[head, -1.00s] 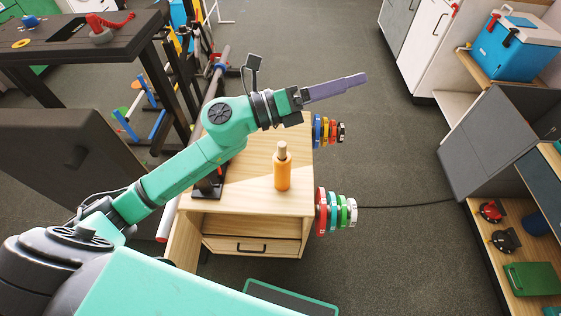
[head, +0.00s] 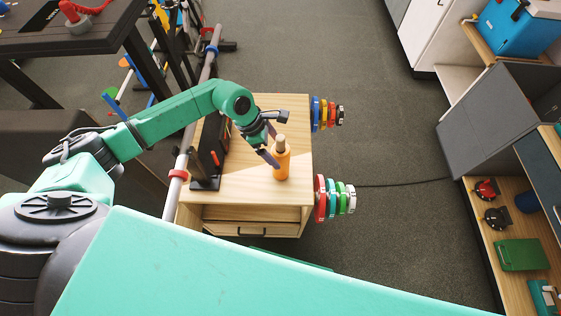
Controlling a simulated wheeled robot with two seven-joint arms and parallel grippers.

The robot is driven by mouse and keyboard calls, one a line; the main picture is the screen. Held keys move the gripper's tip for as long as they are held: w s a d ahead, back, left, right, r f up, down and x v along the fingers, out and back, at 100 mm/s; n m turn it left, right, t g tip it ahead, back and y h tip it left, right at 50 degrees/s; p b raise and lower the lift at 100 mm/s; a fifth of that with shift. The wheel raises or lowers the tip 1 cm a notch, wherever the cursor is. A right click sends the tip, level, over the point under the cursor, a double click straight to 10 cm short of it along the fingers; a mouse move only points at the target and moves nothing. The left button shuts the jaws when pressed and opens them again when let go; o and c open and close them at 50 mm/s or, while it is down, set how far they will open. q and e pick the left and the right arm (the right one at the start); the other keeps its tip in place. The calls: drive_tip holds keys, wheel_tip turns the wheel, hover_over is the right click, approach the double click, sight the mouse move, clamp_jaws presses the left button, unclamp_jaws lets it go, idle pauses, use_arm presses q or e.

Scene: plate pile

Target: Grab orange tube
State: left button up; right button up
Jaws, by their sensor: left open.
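The orange tube (head: 282,165), with a tan cap, stands upright on the top of a light wooden cabinet (head: 240,187). My left gripper (head: 273,151) is at the tube's left side, pointing down and toward it. Its jaws are open, with one finger at the tube's left edge and the other partly hidden near or behind the tube. I cannot tell whether a finger touches the tube. My right gripper is not in view.
Colored weight plates (head: 333,198) stick out from the cabinet's right side, with a second set (head: 326,114) further back. A dark upright stand (head: 211,160) is on the cabinet's left. Grey floor (head: 385,130) lies free to the right.

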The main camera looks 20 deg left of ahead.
use_arm(q)
drive_tip(key=x, duration=0.2)
drive_tip(key=shift+d+f, duration=0.25)
drive_tip(key=shift+f, duration=0.05)
clamp_jaws()
drive_tip(key=shift+w, duration=0.1)
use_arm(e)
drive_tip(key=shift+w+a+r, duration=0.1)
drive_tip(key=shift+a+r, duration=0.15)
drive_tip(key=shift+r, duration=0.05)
use_arm(q)
drive_tip(key=shift+r, duration=0.2)
